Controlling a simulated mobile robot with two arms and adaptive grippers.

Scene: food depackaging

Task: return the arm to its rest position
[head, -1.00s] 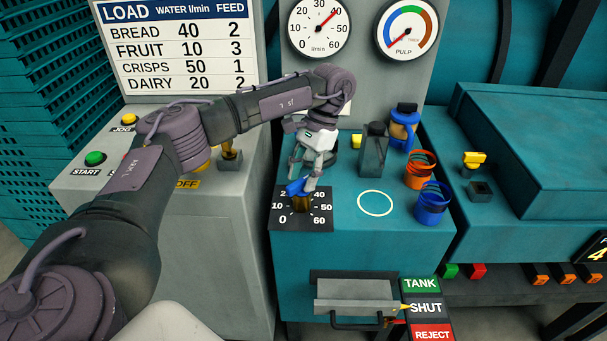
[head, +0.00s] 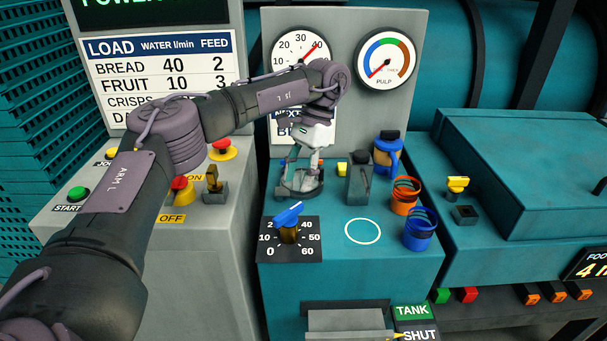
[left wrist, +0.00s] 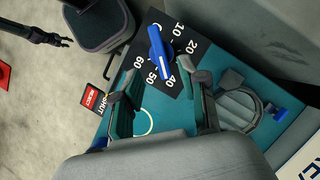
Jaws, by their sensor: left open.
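My left gripper (head: 302,187) is open and empty above the back of the teal cabinet top, behind the dial and apart from it. In the left wrist view its two fingers (left wrist: 162,92) are spread with nothing between them. The blue-handled dial knob (head: 289,217) stands on a black scale plate marked 0 to 60, and it also shows in the left wrist view (left wrist: 160,54). A dark round fitting (head: 300,178) lies beneath the gripper and is partly hidden by it.
A grey block (head: 359,180), a blue jug (head: 388,156), an orange coil holder (head: 405,196) and a blue coil holder (head: 420,230) stand to the right. A white circle (head: 363,230) marks bare top. The grey control panel (head: 200,240) is at left.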

